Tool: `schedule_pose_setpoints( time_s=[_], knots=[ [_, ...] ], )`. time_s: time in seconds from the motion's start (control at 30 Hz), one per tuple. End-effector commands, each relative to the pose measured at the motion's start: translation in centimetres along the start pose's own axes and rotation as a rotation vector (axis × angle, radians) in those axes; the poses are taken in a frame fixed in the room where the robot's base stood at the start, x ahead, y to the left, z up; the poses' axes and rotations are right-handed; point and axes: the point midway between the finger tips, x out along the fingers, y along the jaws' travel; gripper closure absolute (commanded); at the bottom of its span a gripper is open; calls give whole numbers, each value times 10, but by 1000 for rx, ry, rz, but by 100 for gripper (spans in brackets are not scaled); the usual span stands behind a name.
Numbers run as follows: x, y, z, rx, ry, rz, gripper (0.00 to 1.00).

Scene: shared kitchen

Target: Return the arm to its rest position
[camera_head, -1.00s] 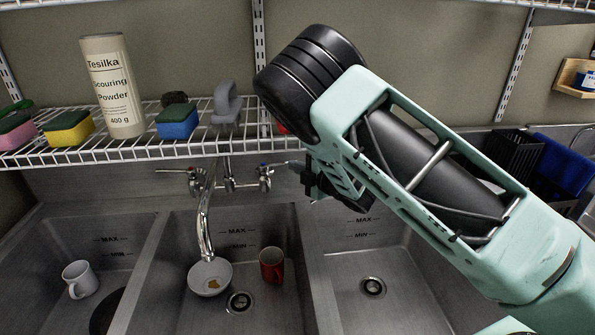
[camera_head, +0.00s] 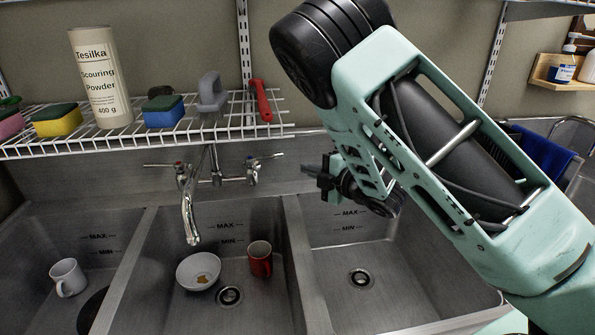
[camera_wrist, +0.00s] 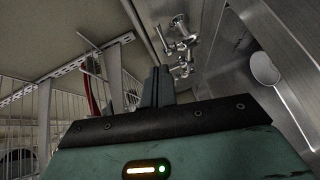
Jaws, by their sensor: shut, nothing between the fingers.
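My gripper (camera_head: 308,169) is small and partly hidden behind my arm in the head view. It hangs in front of the back wall, above the divider between the middle and right basins, right of the tap (camera_head: 192,212). In the wrist view my gripper's fingers (camera_wrist: 160,86) stand together, shut with nothing between them. My arm is folded across the right side of the head view, its elbow up by the wire shelf.
The wire shelf (camera_head: 150,137) holds scouring powder (camera_head: 100,78), sponges (camera_head: 164,109) and a red-handled brush (camera_head: 261,101). The basins hold a white mug (camera_head: 67,277), a bowl (camera_head: 190,272) and a red mug (camera_head: 260,258). The right basin (camera_head: 400,290) looks empty.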

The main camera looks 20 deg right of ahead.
Motion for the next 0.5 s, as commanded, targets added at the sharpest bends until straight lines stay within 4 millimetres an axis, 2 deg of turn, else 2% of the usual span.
schedule_pose_setpoints(
  time_s=[0.13, 0.33, 0.5],
  knots=[
    [-10, 0, 2, 0, -1, 0, 100],
    [-11, 0, 1, 20, -10, -6, 100],
    [-7, -9, -7, 205, -112, -83, 100]
  ],
)
